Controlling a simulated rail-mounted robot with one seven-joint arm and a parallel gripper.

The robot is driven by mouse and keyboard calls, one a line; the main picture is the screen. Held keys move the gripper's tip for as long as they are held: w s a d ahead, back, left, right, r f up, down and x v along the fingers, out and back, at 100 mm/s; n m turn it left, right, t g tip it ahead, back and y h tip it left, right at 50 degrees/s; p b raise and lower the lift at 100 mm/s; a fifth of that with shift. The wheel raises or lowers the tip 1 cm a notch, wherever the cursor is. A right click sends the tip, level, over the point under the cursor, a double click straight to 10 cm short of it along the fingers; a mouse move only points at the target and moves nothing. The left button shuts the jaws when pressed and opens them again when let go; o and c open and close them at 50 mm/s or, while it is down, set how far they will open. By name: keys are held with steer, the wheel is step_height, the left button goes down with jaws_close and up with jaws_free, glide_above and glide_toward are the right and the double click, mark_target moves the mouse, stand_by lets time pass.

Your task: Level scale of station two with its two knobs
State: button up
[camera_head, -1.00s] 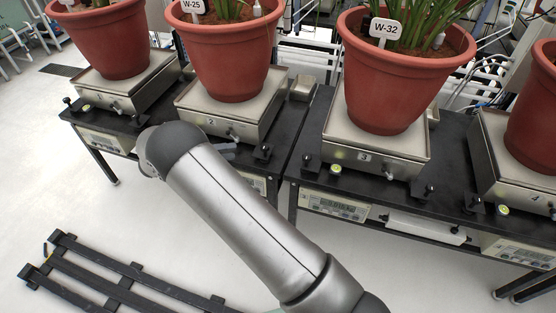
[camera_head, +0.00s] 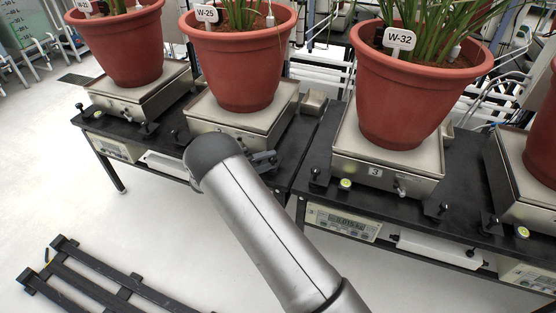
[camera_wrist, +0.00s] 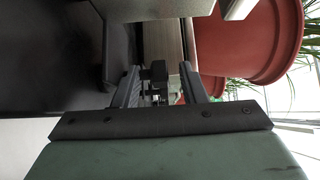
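The scale of station two (camera_head: 210,119) stands on the black bench under the potted plant labelled W-25 (camera_head: 235,70). My arm covers most of its front, including its number, level and display. A small dark knob (camera_head: 177,136) shows at its front left corner. My gripper (camera_head: 264,158) is at the front right corner, where it hides the right knob in the head view. In the wrist view, my gripper (camera_wrist: 159,76) is open, its two fingers well apart. A black knob (camera_wrist: 158,71) shows between the fingertips with gaps on both sides; I cannot tell whether it touches them.
Station three's scale (camera_head: 385,172) with pot W-32 (camera_head: 410,85) stands to the right, its level (camera_head: 346,183) and knobs on the bench edge. Another potted scale (camera_head: 140,95) stands left. A dark slatted rack (camera_head: 100,282) lies on the otherwise open floor.

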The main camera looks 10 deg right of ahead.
steer(key=shift+w+d, duration=0.2)
steer(key=shift+d, duration=0.75)
steer(key=shift+w+d, duration=0.15)
steer(key=shift+d, duration=0.75)
jaws_close()
steer(key=shift+r+n+t+p, duration=0.15)
steer(key=shift+n+t+p, duration=0.2)
steer(key=shift+t, duration=0.15)
